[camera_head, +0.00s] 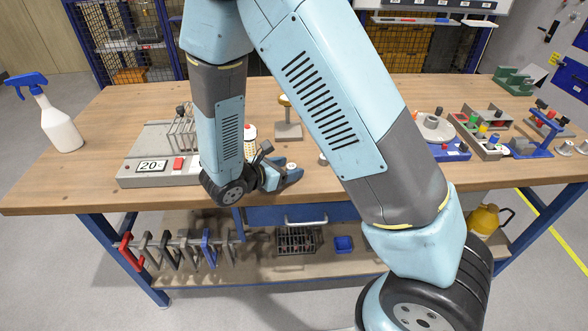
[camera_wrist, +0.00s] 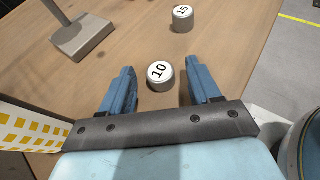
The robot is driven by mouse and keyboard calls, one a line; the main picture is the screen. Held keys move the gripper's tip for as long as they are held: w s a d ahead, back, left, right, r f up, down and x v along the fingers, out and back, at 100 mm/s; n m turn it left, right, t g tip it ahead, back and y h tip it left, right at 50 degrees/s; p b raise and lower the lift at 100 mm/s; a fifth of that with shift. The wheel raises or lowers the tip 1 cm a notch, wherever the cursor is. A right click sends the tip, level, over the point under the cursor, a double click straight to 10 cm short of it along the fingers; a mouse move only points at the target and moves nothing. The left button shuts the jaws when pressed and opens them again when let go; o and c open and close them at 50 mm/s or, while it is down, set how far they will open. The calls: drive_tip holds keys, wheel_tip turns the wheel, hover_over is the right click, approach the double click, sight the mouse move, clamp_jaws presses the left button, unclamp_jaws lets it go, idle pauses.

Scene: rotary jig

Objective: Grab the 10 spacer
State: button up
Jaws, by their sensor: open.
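The 10 spacer (camera_wrist: 161,76) is a short grey cylinder with a white top marked 10. It stands upright on the wooden table (camera_wrist: 225,57). In the wrist view my gripper (camera_wrist: 160,90) is open, with one blue finger to the left of the spacer and one to the right. The spacer sits around the fingertips, and gaps show on both sides. In the head view my gripper (camera_head: 288,176) is low over the table's front edge, and a small white-topped piece (camera_head: 291,166) shows by its fingers.
A spacer marked 15 (camera_wrist: 183,18) stands farther off. A grey stand base (camera_wrist: 82,37) is to the upper left, and a yellow-and-white patterned thing (camera_wrist: 25,130) is at the left. In the head view, a device reading 20 (camera_head: 152,166) and a spray bottle (camera_head: 58,125) stand left; fixtures (camera_head: 485,130) stand right.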

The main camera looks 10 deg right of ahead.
drive_tip(key=shift+c, duration=0.3)
clamp_jaws()
drive_tip(key=shift+r, duration=0.1)
